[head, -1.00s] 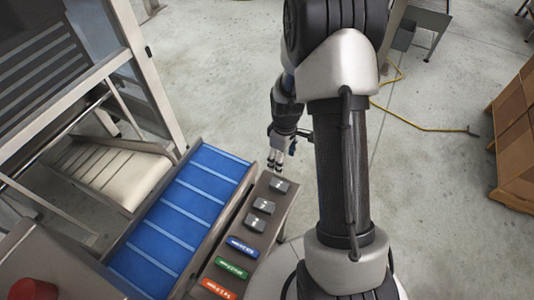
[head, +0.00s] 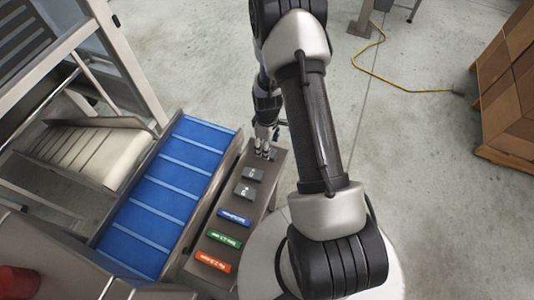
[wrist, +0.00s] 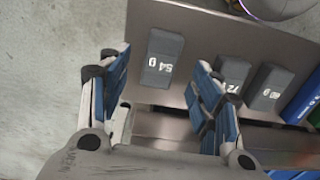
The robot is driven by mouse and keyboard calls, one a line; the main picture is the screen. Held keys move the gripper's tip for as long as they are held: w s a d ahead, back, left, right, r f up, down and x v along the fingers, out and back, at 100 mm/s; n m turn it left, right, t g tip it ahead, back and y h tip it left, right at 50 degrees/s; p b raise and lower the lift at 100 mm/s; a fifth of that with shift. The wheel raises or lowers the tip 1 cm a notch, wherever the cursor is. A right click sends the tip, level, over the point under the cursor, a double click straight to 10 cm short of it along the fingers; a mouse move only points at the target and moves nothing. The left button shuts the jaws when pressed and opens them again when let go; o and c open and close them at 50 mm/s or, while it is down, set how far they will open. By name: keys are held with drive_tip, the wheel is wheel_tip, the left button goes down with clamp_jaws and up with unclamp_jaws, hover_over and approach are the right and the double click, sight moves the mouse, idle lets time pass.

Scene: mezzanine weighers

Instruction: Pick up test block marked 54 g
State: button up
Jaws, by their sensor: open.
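The test block marked 54 g (wrist: 165,58) is a dark grey block on the metal shelf, seen in the wrist view between the two fingers and beyond them, with its label rotated. My gripper (wrist: 160,68) is open, with a blue-padded finger to each side of the block and nothing held. In the head view my gripper (head: 263,153) is at the far end of the shelf and hides that block. A second grey block, marked 72 (wrist: 234,74), stands to the right, partly behind the right finger.
A third grey block (wrist: 269,87) and a blue bar (wrist: 304,98) lie farther right. Green (head: 223,239) and orange (head: 212,262) bars lie at the shelf's near end. A blue belt conveyor (head: 172,185) runs along the shelf's left. Open floor lies beyond the shelf.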

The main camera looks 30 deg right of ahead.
wheel_tip(320, 180, down, 5)
drive_tip(key=shift+r+b, duration=0.15)
drive_tip(key=shift+b, duration=0.65)
drive_tip(key=shift+r, duration=0.1)
drive_tip(key=shift+c, duration=0.5)
drive_tip(key=c, duration=1)
drive_tip(key=shift+r, duration=0.1)
drive_tip(key=shift+c, duration=0.2)
